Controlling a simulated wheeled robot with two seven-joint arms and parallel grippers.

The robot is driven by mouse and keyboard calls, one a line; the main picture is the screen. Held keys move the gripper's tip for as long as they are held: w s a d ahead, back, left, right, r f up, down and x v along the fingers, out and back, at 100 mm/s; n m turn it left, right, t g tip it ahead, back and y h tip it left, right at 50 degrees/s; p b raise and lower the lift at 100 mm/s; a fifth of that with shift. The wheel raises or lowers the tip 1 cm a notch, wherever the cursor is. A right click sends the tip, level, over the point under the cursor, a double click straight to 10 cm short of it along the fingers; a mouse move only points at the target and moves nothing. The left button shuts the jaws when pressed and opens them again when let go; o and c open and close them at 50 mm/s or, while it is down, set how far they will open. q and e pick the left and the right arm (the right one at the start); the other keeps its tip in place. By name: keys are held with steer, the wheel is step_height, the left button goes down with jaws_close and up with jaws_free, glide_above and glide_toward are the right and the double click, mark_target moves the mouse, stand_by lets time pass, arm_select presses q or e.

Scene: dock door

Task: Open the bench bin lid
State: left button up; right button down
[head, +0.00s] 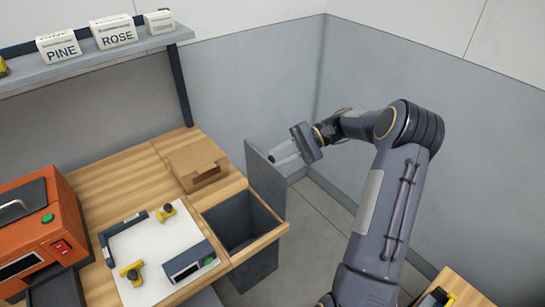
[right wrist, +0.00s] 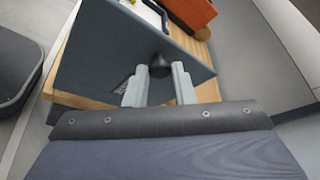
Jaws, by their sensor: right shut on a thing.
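The bench bin (head: 238,222) is a dark open box set into the bench's right end. Its grey lid (head: 266,182) stands up roughly vertical along the bin's far right edge, leaving the mouth uncovered. My right gripper (head: 276,157) reaches in from the right to the lid's outer face, near its top. In the right wrist view the fingers (right wrist: 160,82) are closed around a dark round knob (right wrist: 160,66) on the lid (right wrist: 105,48). The lid hides part of the bench there. My left gripper is in neither view.
A cardboard box (head: 198,164) sits on the bench just behind the bin. A white mat (head: 150,246) with yellow-and-dark tools and an orange machine (head: 38,222) lie left. A shelf (head: 100,58) holds labelled boxes. Walls close in behind the lid.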

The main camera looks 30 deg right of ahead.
steer(key=shift+d+f, duration=0.1)
steer(key=shift+d, duration=0.25)
steer(key=c, duration=1.2)
jaws_free()
steer(key=b+v, duration=0.1)
steer(key=v, duration=0.6)
steer(key=shift+d+b, duration=0.35)
steer(key=shift+d, duration=0.05)
